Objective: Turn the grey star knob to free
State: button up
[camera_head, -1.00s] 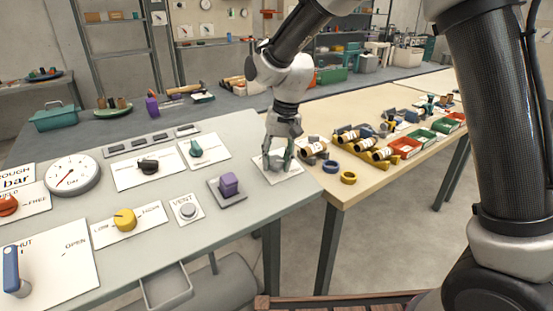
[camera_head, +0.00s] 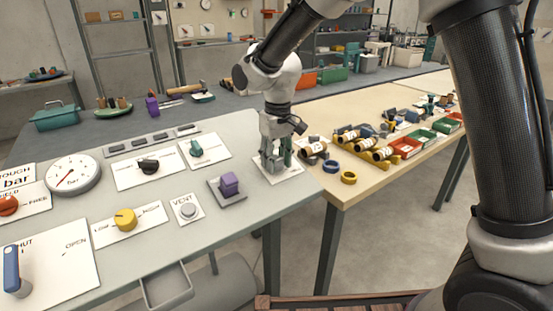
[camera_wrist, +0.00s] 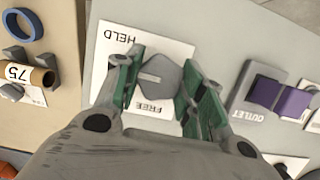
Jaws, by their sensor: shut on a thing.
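The grey star knob (camera_wrist: 160,76) sits on a white card (camera_wrist: 115,45) marked HELD and FREE. In the wrist view HELD is at the upper left and FREE is just below the knob, both upside down. My gripper (camera_wrist: 162,88) points down over the card, its green-padded fingers on either side of the knob and shut on it. In the head view my gripper (camera_head: 275,162) stands over the card (camera_head: 290,173) at the grey table's right end and mostly hides the knob. I cannot tell clearly which word the knob points to.
A purple block-shaped control (camera_head: 229,184) on a grey plate marked OUTLET is close by, left of my gripper in the head view. A teal knob (camera_head: 196,149) is farther back. A blue ring (camera_head: 331,166) and a yellow ring (camera_head: 348,178) lie on the wooden table to the right.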

jog(key=n+t, duration=0.1)
jog(key=n, duration=0.3)
jog(key=shift+a+h, duration=0.1)
jog(key=shift+h, duration=0.3)
jog(key=n+t, duration=0.1)
jog(key=n, duration=0.3)
jog(key=shift+n, duration=0.4)
jog(key=n+t, duration=0.1)
jog(key=n, duration=0.3)
jog(key=shift+s+h, duration=0.15)
jog(key=shift+h, duration=0.15)
jog(key=shift+n+t, duration=0.8)
jog(key=shift+n, duration=1.6)
jog(key=o, duration=1)
